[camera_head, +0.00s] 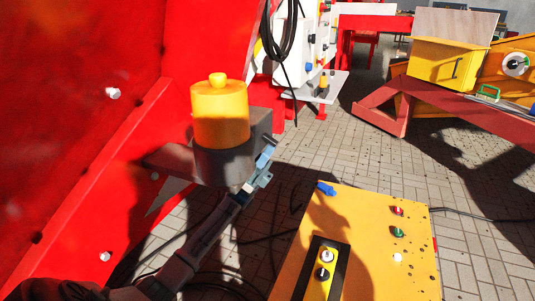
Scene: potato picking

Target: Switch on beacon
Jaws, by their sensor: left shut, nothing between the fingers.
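The beacon (220,115) is a yellow cylinder with a small knob on top, standing upright on a grey base (222,163) fixed by a red panel, left of centre. My left arm comes in from the lower left. My left gripper (267,158) is shut and empty, at the right side of the grey base, close to a dark knob-like part (267,140) there. I cannot tell whether its fingertips touch the base. My right gripper is not in the picture.
A yellow control box (365,220) with several buttons stands at lower right. Large red panels (70,110) fill the left. A yellow bin (448,62) rests on a red frame at upper right. Black cables lie on the tiled floor (400,155), which is mostly open between them.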

